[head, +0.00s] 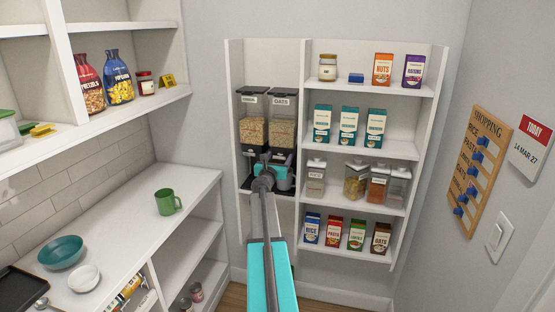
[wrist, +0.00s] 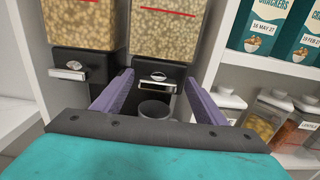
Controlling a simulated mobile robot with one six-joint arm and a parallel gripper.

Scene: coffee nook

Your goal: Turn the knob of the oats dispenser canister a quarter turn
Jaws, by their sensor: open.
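The oats dispenser canister (head: 282,125) is the right one of two clear, grain-filled canisters in the tall cubby, labelled OATS. In the wrist view the right canister (wrist: 167,28) has a black base. Its pale bar-shaped knob (wrist: 156,87) lies roughly level across the front of that base. My gripper (wrist: 158,79) is open, with one purple finger on each side of the knob. The fingertips are close to the base; I cannot tell whether they touch the knob. In the head view my gripper (head: 276,157) covers the lower part of the dispenser and hides the knob.
The other dispenser (head: 252,127) stands directly left, its own level knob (wrist: 69,74) near my left finger. A dark round part (wrist: 155,110) lies below the oats knob. Shelves with boxes (head: 349,125) and jars (head: 356,180) stand right, beyond a white divider.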

